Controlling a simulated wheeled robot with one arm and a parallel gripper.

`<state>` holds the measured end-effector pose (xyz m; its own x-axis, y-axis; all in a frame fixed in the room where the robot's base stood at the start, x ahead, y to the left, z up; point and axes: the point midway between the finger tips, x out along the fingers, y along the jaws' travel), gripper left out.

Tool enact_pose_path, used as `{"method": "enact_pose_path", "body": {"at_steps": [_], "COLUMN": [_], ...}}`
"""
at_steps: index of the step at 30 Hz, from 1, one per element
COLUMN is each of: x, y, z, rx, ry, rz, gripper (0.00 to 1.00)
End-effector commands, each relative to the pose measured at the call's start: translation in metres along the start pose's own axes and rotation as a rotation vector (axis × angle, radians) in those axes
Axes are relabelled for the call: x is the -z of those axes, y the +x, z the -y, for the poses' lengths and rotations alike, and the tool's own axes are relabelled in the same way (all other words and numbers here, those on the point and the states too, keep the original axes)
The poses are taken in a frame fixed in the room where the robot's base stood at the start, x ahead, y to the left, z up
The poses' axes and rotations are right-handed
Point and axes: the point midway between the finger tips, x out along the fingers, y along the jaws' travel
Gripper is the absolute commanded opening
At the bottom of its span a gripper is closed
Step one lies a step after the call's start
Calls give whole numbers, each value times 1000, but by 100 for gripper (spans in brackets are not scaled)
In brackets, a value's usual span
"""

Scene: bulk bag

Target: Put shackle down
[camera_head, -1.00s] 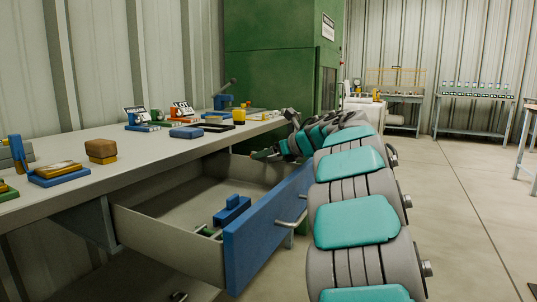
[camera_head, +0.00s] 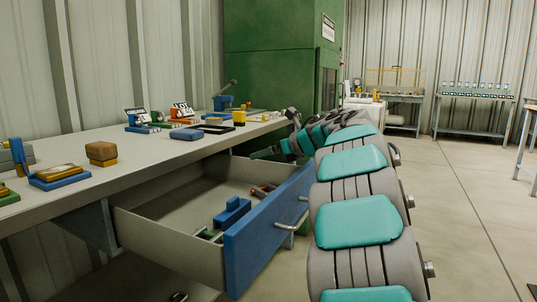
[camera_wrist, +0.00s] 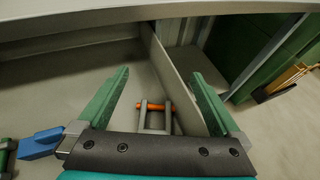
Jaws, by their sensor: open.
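The shackle (camera_wrist: 142,118), a grey bow with an orange pin, lies in the open drawer (camera_wrist: 175,72) in the wrist view. It also shows in the head view as a small orange and grey shape (camera_head: 262,190) near the drawer's far end. My gripper (camera_wrist: 160,73) is open, with its green fingers spread to either side of the shackle and nothing between them. In the head view my gripper (camera_head: 266,153) is over the far end of the blue-fronted drawer (camera_head: 262,232).
A blue block-shaped item (camera_head: 232,211) lies in the drawer near its front. The workbench (camera_head: 150,150) above carries several tools and a brown block (camera_head: 101,153). A green cabinet (camera_head: 270,60) stands behind. The drawer's middle floor is bare.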

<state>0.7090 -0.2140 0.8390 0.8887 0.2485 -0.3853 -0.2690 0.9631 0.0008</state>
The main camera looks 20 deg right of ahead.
Motion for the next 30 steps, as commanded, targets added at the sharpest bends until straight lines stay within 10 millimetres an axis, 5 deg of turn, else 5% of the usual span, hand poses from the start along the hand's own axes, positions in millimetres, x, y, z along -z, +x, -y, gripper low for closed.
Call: {"method": "enact_pose_path", "body": {"at_steps": [9,15,30], "x": [0,2,1], "y": [-73,-102,-115], "z": [1,2,0], "rx": [7,3,2], "ry": [0,3,1], "rz": [4,1,2], "gripper": [100,100,100]}}
